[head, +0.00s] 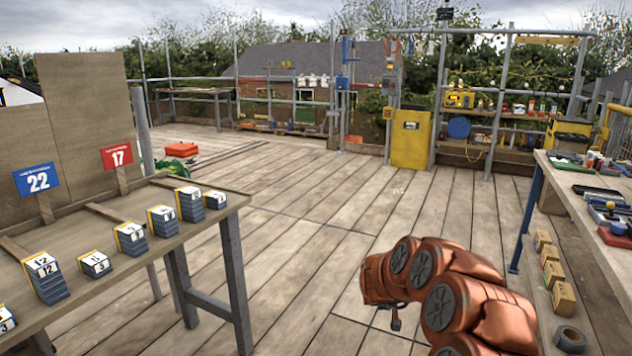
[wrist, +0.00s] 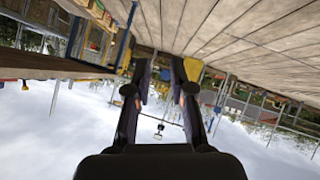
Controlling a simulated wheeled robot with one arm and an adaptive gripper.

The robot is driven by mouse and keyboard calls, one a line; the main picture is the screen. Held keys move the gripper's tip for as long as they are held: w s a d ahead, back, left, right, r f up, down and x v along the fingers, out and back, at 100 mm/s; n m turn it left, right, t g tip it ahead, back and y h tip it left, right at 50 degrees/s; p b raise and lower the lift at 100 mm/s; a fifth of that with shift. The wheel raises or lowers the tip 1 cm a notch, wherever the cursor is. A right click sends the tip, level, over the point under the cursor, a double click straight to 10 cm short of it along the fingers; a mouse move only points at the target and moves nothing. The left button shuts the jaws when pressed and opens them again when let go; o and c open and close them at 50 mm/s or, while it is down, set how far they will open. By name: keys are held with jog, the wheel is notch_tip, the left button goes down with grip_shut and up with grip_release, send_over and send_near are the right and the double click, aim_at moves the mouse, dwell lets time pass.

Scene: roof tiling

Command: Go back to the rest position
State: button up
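My arm shows in the head view as orange-brown links at the lower right, folded low over the deck. Its end points away from the camera, and the gripper fingers are mostly hidden there. The wrist view is upside down, with the wooden deck (wrist: 200,30) at the top and sky below. No object touches the gripper.
A table (head: 215,215) with stacks of numbered tiles (head: 132,240) and number signs 22 (head: 36,180) and 17 (head: 117,156) stands at the left. A workbench (head: 575,205) with tools is at the right. A yellow cabinet (head: 410,140) stands behind. The deck between is clear.

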jog(key=a+r+n+t+y+p, duration=0.3)
jog(key=a+r+y+p, duration=0.3)
jog(key=a+r, duration=0.95)
jog(key=s+a+r+n+g+y+p, duration=0.2)
jog(key=s+a+r+y+p, duration=0.35)
jog(key=s+r, duration=0.65)
jog(key=s+d+r+g+p, duration=0.1)
jog(key=s+g+p, duration=0.1)
jog(key=s, duration=0.7)
jog(key=s+d+r+n+g+p, duration=0.1)
jog(key=s+g+p, duration=0.15)
jog(key=s, duration=0.65)
jog(key=s+d+r+g+p, duration=0.1)
jog(key=s+g+p, duration=0.15)
jog(key=s, duration=0.75)
jog(key=s+d+m+g+h+p, duration=0.1)
jog(key=s+d+g+h, duration=0.1)
jog(key=s+d, duration=0.3)
jog(key=s+d+r+m+g+h+p, duration=0.1)
jog(key=s+d, duration=0.4)
jog(key=s, duration=0.5)
jog(key=shift+s+r+m+g+h+p, duration=0.2)
jog(key=shift+s+m+g+h+p, duration=0.15)
jog(key=shift+g+h, duration=0.3)
